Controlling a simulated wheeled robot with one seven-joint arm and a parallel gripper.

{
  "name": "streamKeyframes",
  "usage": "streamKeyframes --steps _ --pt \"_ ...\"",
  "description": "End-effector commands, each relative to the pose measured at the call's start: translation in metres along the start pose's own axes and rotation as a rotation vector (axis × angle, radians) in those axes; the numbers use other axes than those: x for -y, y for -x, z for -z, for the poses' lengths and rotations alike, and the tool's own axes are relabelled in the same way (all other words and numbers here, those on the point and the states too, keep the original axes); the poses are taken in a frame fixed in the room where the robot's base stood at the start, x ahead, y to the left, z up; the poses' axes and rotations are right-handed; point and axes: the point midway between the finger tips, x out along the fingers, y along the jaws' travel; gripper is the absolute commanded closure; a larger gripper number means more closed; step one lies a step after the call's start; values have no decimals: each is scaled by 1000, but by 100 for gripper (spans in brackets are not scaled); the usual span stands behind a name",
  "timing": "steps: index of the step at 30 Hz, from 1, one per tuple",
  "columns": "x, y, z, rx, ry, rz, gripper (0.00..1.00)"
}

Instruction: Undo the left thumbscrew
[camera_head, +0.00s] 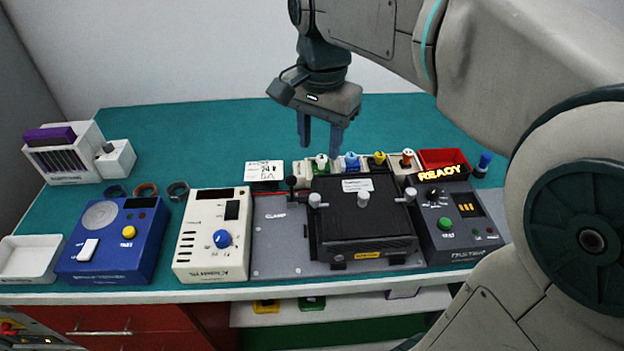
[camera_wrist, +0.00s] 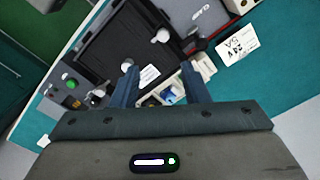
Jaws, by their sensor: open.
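The black unit (camera_head: 365,222) lies on the grey clamp plate in the middle of the bench, with three silver thumbscrews along its top. The left thumbscrew (camera_head: 315,201) stands upright at its left edge; the others are the middle thumbscrew (camera_head: 363,200) and right thumbscrew (camera_head: 411,195). In the wrist view the left thumbscrew (camera_wrist: 161,36) shows beyond the fingertips. My gripper (camera_head: 320,149) is open and empty, pointing down, above and behind the unit. In the wrist view its fingers (camera_wrist: 158,68) are apart with nothing between the tips.
A black-knobbed clamp lever (camera_head: 291,182) stands close left of the left thumbscrew. A row of coloured connectors (camera_head: 351,160) sits behind the unit. A cream meter box (camera_head: 212,232) is to the left, and a dark test box (camera_head: 447,225) with a lit READY sign is to the right.

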Motion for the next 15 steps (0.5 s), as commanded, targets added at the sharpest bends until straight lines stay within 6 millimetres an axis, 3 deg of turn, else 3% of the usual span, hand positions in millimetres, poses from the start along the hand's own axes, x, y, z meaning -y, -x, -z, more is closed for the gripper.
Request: streamKeyframes --steps 8,15 --pt "10 -13 -1 8 -43 -16 59" --pt "8 -62 -2 9 -42 -17 59"
